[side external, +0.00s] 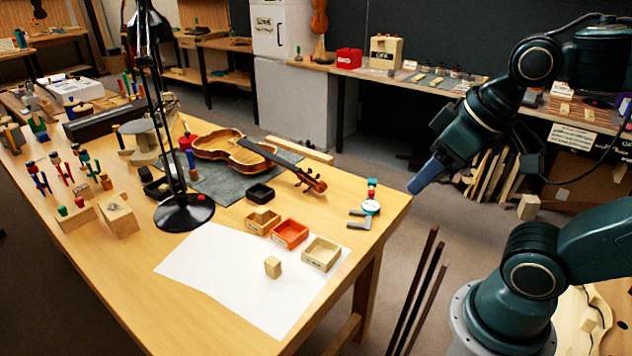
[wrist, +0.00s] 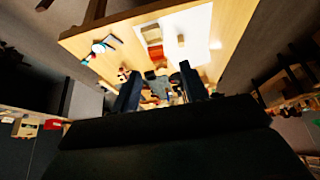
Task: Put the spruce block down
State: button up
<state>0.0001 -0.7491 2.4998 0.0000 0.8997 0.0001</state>
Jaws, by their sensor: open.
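A small pale wooden block, apparently the spruce block (side external: 272,267), stands on the white sheet (side external: 222,275) on the bench, in front of the small trays. In the wrist view the block (wrist: 181,41) shows small, on the white sheet (wrist: 200,35). My gripper (side external: 416,187) is up in the air beyond the right end of the bench, well away from the block. In the wrist view its two dark fingers (wrist: 160,86) stand apart with nothing held between them.
An open pale tray (side external: 322,254), an orange tray (side external: 290,234) and a wooden tray (side external: 262,222) line the sheet's back edge. A violin (side external: 235,148) lies on a grey mat behind. A black lamp (side external: 184,213) stands left.

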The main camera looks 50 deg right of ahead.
jog(key=shift+o, duration=1)
jog(key=m+g, duration=0.6)
jog(key=m, duration=1.2)
send_over(272, 261)
notch_tip(272, 261, down, 17)
jog(key=shift+f, duration=4.35)
jog(key=shift+f, duration=0.1)
